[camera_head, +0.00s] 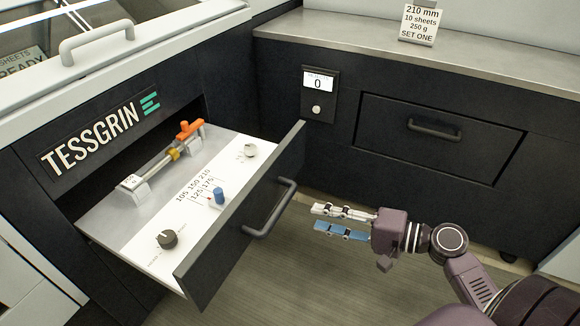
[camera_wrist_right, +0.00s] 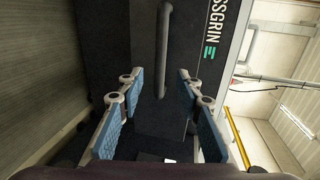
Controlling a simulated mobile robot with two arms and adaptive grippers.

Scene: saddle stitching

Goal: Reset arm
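My right gripper (camera_head: 342,222) is at the right of the open drawer's handle (camera_head: 270,210), apart from it and empty. In the right wrist view its two blue-padded fingers (camera_wrist_right: 158,112) stand apart, with the dark drawer front and the handle (camera_wrist_right: 164,50) beyond them. The open drawer (camera_head: 240,220) holds a white panel with a blue knob (camera_head: 218,196), a dark knob (camera_head: 167,239), a light knob (camera_head: 250,150) and an orange-handled slide (camera_head: 188,130). My left gripper does not show in either view.
A closed drawer (camera_head: 435,140) with a dark handle is in the right cabinet. A small display reading 0 (camera_head: 318,82) sits left of it. A sign (camera_head: 420,24) stands on the metal counter (camera_head: 480,58). The floor (camera_head: 300,280) before the open drawer is clear.

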